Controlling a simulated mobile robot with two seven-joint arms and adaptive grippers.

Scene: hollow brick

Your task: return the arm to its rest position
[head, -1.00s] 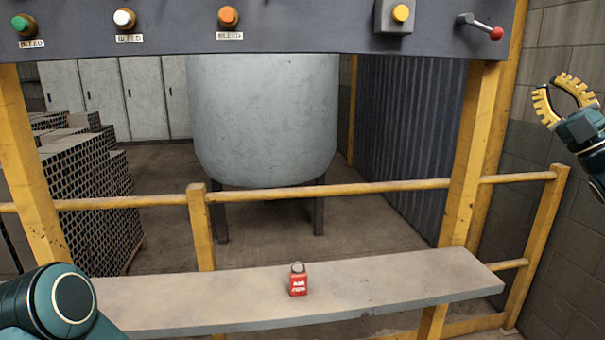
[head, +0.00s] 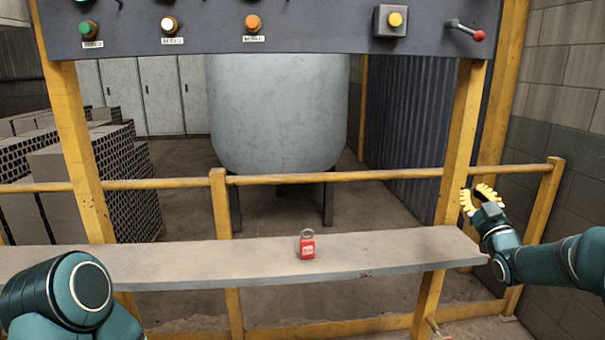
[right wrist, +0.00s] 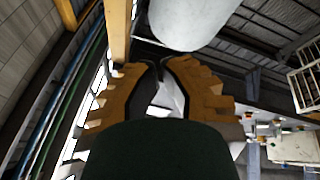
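My right gripper (head: 482,197) is at the right in the head view, beside the right yellow post and just above the right end of the shelf. Its yellow ribbed fingers are empty. In the right wrist view the fingers (right wrist: 160,75) curve towards each other with a narrow gap between the tips, and nothing is held. My left arm shows at the lower left of the head view; its gripper is out of view. A red padlock (head: 307,245) with a grey shackle stands on the shelf (head: 200,262), well left of my right gripper.
A dark panel (head: 320,35) above carries coloured buttons and a red-tipped lever (head: 466,30). Yellow posts and a rail (head: 340,176) stand behind the shelf. A grey tank (head: 278,110) and stacked hollow bricks (head: 100,180) are beyond. A block wall (head: 560,120) is at the right.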

